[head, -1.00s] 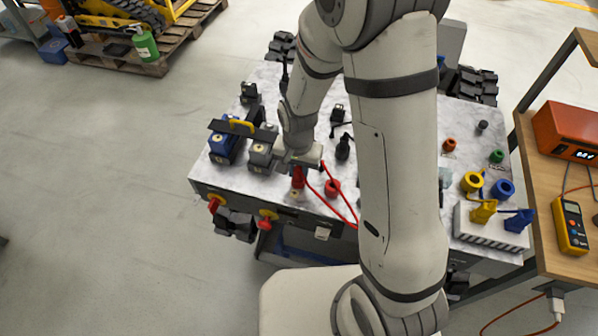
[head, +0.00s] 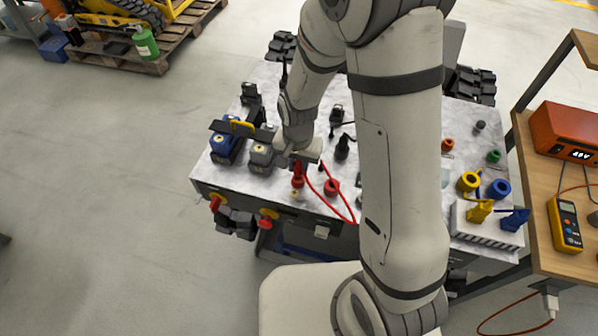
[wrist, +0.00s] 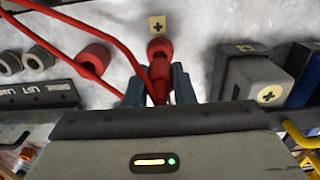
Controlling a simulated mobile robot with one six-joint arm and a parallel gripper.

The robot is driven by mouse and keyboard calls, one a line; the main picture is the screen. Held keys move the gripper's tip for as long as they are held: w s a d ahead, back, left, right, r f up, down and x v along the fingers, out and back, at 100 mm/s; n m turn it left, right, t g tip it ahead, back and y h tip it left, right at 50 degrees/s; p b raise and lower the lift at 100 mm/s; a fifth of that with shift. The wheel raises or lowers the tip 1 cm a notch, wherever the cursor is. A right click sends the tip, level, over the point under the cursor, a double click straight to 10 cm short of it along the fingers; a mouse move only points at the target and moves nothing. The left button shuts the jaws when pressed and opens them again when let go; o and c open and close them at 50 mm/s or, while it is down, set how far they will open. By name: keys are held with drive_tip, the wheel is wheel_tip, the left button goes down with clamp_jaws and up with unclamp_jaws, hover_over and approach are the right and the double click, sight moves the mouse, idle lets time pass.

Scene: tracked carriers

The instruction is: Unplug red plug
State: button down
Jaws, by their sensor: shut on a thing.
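The red plug (head: 297,169) is held in my gripper (head: 299,160), above the front part of the marbled top. In the wrist view the blue-grey fingers stand on either side of the plug (wrist: 159,75), and my gripper (wrist: 158,88) is shut on it. A red socket (head: 297,182) shows just below the plug in the head view. It also shows past the plug's tip in the wrist view (wrist: 160,46), near a plus label. The plug appears raised from the socket, but the wrist view does not show a clear gap. A red cable (head: 338,208) trails right from the plug.
A second red socket (head: 332,187) sits to the right. Grey (head: 261,155) and blue (head: 224,146) battery-like blocks stand left, close to my gripper. Red-handled switches (head: 216,203) are on the front edge. My arm hides the middle of the top.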

drive_tip(key=shift+r, duration=0.1)
drive_tip(key=shift+r+p, duration=1.15)
drive_tip(key=shift+r, duration=0.55)
drive_tip(key=c, duration=1.8)
unclamp_jaws()
drive_tip(key=c, duration=0.4)
